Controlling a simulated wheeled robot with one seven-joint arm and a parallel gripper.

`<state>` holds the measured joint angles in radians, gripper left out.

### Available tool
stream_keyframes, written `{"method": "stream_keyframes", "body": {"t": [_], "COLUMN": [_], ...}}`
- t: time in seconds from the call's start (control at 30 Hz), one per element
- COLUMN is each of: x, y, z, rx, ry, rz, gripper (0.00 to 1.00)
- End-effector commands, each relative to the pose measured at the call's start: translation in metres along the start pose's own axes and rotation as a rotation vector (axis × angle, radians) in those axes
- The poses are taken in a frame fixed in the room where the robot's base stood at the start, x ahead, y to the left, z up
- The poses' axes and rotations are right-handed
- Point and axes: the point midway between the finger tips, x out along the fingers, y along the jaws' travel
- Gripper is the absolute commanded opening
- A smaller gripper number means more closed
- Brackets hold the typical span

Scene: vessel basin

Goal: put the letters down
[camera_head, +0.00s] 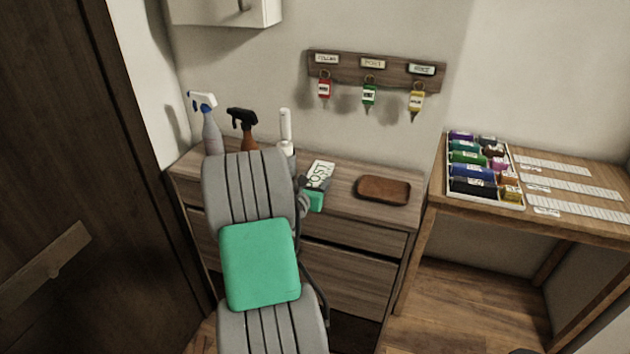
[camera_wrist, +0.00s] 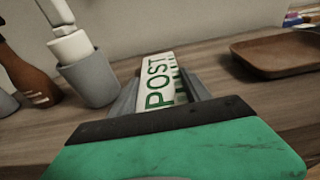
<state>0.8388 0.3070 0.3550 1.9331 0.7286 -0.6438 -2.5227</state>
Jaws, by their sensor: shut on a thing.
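The letters (camera_head: 321,172) are a flat white bundle with green and dark print. They are over the top of the wooden cabinet (camera_head: 345,206), left of a shallow brown tray (camera_head: 383,199). In the wrist view the letters (camera_wrist: 158,72) show the word POST and stand between the two grey fingers. My gripper (camera_wrist: 160,98) is shut on them. In the head view my arm partly hides my gripper (camera_head: 308,186). Whether the letters touch the cabinet top cannot be told.
A white-topped spray bottle (camera_head: 211,135), a brown spray bottle (camera_head: 246,135) and a grey cup (camera_wrist: 92,80) with a white cylinder stand left. Labelled keys hang on a wall rack (camera_head: 345,72). A side table (camera_head: 560,215) holds a box of coloured items. The cabinet's front right is bare.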

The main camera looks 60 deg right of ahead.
Motion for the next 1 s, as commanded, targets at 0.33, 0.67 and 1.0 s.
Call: {"method": "stream_keyframes", "body": {"t": [0.33, 0.67, 1.0], "x": [0.001, 0.000, -0.072], "y": [0.000, 0.000, 0.002], "z": [-0.003, 0.001, -0.001], "rx": [0.000, 0.000, -0.002], "ry": [0.001, 0.000, 0.000], "rz": [0.000, 0.000, 0.006], "gripper": [0.74, 0.78, 0.78]}}
